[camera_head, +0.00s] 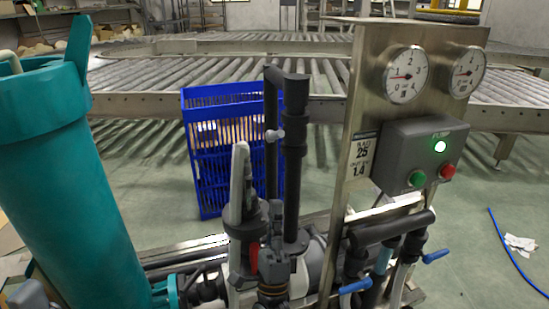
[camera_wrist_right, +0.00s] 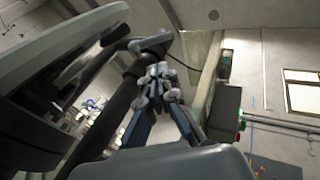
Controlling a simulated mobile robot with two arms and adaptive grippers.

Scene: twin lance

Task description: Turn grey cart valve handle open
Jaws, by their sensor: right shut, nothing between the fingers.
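The grey valve handle (camera_head: 240,185) is a long light-grey lever standing nearly upright on a dark valve body (camera_head: 246,222) on the cart. It looms large and close at the left of the right wrist view (camera_wrist_right: 60,60). My right gripper (camera_head: 276,228) points upward just right of the handle, low in front of the black pipes. In the right wrist view its fingers (camera_wrist_right: 158,80) are together with nothing between them. I cannot tell whether the gripper touches the handle. My left gripper is not in view.
A teal tank (camera_head: 65,190) stands at left. A black pipe (camera_head: 294,150) rises behind the gripper. A steel panel (camera_head: 345,160) with two gauges and a button box (camera_head: 420,155) stands at right. Blue-handled valves (camera_head: 355,286) sit below it. A blue crate (camera_head: 205,170) is behind.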

